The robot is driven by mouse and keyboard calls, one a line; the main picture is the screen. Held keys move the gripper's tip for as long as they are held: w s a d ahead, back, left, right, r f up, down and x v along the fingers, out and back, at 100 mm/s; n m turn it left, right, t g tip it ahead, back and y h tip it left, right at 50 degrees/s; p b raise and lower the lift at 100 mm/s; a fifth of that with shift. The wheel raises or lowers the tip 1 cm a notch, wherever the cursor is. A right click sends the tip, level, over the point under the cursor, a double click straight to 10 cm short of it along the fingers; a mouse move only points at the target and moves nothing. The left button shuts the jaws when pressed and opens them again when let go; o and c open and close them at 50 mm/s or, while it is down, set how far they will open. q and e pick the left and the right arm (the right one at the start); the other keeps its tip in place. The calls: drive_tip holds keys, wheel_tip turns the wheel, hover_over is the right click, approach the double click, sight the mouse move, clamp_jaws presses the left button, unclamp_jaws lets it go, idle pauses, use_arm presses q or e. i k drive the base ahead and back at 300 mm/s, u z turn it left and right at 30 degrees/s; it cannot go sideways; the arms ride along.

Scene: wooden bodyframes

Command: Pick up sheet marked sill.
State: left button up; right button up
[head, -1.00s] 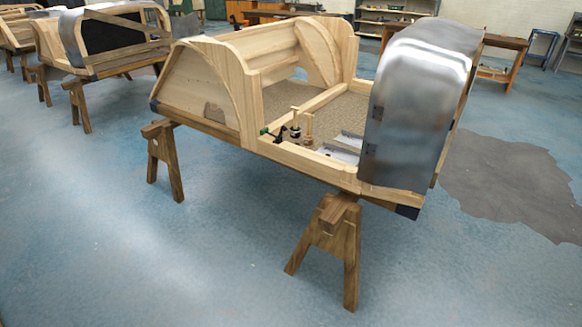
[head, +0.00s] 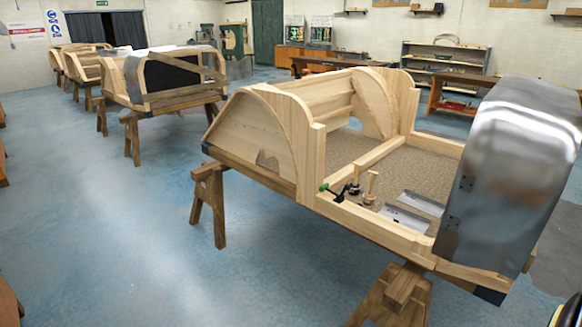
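Two flat grey metal sheets lie on the floor of the nearest wooden bodyframe, by its front edge. The nearer sheet (head: 404,219) is beside the rail, and the farther sheet (head: 422,203) is just behind it. Both are too small for me to read any marking, so I cannot tell which is marked sill. Neither of my grippers shows in the head view.
The bodyframe (head: 312,165) stands on wooden trestles (head: 208,200). A clamp (head: 335,193) and wooden-handled tools (head: 370,188) sit left of the sheets. A large curved metal panel (head: 515,170) rises at right. More bodyframes stand behind left. Blue floor at front left is clear.

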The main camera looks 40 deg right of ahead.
sight(420, 222)
drive_tip(key=u, duration=0.05)
drive_tip(key=i, duration=2.05)
drive_tip(key=z, duration=1.35)
drive_tip(key=i, duration=1.15)
drive_tip(key=z, duration=1.3)
drive_tip(key=i, duration=0.2)
drive_tip(key=z, duration=0.15)
